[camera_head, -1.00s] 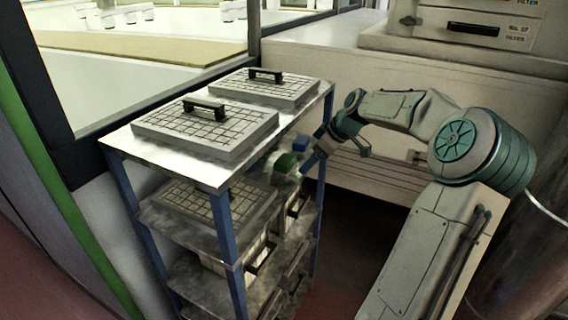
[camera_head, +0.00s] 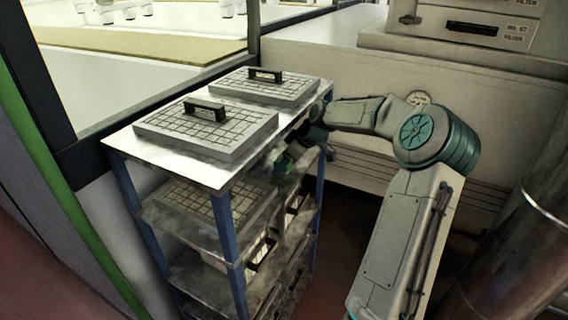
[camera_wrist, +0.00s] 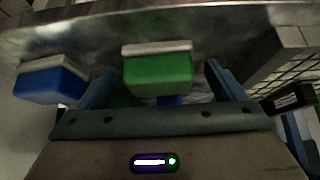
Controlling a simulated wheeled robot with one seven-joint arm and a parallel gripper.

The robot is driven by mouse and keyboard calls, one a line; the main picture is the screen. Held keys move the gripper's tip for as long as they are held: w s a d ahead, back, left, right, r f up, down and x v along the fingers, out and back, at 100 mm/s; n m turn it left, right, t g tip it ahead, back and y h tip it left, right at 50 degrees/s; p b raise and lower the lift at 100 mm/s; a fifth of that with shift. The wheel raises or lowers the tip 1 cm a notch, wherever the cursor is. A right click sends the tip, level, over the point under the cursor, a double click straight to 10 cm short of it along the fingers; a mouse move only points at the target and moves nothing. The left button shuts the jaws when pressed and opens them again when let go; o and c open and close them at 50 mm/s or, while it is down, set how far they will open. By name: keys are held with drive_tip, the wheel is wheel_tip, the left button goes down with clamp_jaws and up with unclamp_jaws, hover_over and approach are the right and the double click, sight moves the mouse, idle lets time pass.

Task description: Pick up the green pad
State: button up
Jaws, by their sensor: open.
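The green pad (camera_wrist: 158,72) is a small green block with a pale strip along its upper edge in the wrist view. It lies against a grey metal shelf surface. My gripper (camera_wrist: 160,68) is open, with one blue finger on each side of the pad and visible gaps between. A similar blue pad (camera_wrist: 50,82) is outside the left finger. In the head view my gripper (camera_head: 291,157) is at the right end of the rack, just below its top shelf. The green pad is largely hidden there by my gripper.
The metal rack (camera_head: 228,184) has blue posts and several shelves. Gridded trays with black handles (camera_head: 205,108) stand on its top. A gridded block (camera_wrist: 285,62) is close to the right finger in the wrist view. A pale cabinet wall (camera_head: 380,75) stands behind.

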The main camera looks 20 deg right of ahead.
drive_tip(key=c, duration=1.1)
drive_tip(key=shift+r, duration=0.15)
drive_tip(key=shift+s+d+r+b, duration=0.1)
drive_tip(key=shift+s+d+b, duration=0.05)
drive_tip(key=shift+b, duration=0.25)
drive_tip(key=s+d+b, duration=0.1)
drive_tip(key=s+d, duration=0.2)
drive_tip(key=s, duration=0.1)
drive_tip(key=s+d+b, duration=0.1)
drive_tip(key=s+d, duration=0.3)
drive_tip(key=s, duration=0.1)
drive_tip(key=s+d+b, duration=0.1)
drive_tip(key=s+d, duration=0.2)
drive_tip(key=s, duration=0.2)
drive_tip(key=shift+d+r, duration=0.1)
drive_tip(key=shift+d, duration=0.3)
